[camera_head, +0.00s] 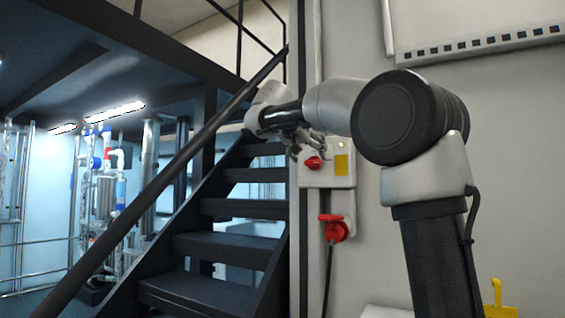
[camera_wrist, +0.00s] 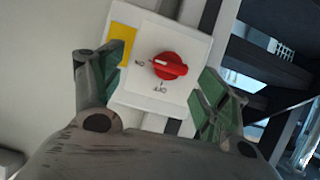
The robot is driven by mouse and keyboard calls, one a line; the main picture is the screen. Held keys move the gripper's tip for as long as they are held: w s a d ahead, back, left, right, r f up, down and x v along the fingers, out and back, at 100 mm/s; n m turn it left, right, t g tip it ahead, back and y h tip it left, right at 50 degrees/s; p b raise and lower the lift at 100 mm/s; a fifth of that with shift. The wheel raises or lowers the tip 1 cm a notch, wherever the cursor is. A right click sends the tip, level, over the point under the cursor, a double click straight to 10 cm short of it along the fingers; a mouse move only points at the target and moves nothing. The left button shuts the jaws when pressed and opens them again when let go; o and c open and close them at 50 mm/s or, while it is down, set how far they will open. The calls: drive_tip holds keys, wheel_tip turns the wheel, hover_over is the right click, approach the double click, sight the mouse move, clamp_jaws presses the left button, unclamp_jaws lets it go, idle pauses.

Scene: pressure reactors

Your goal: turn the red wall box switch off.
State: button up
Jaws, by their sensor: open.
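The red switch knob (camera_head: 313,163) sits on a pale wall box (camera_head: 338,178) beside the stairs. In the wrist view the knob (camera_wrist: 170,66) is on a white plate (camera_wrist: 148,97) next to a yellow label (camera_wrist: 121,46). A white mark on its handle points left, towards small lettering that looks like ON; lettering like OFF is below the knob. My gripper (camera_head: 299,146) is close to the box's upper left. In the wrist view its open fingers (camera_wrist: 160,72) show on either side of the knob, with nothing held. I cannot tell the remaining distance.
A red plug or socket (camera_head: 335,229) with a hanging cable is below the box. A dark staircase with a sloping handrail (camera_head: 160,176) is close on the left. Bare wall (camera_head: 514,160) spreads to the right. A pale strip (camera_head: 480,45) runs along the upper wall.

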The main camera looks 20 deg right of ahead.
sight(312, 160)
drive_tip(key=shift+t, duration=0.3)
drive_tip(key=w+d, duration=0.1)
drive_tip(key=w, duration=0.1)
drive_tip(key=w+d+f, duration=0.1)
drive_tip(key=w+d, duration=0.2)
drive_tip(key=w, duration=0.1)
drive_tip(key=shift+w+d+f, duration=0.15)
drive_tip(key=shift+d+f, duration=0.05)
drive_tip(key=shift+h, duration=0.3)
drive_tip(key=c, duration=1)
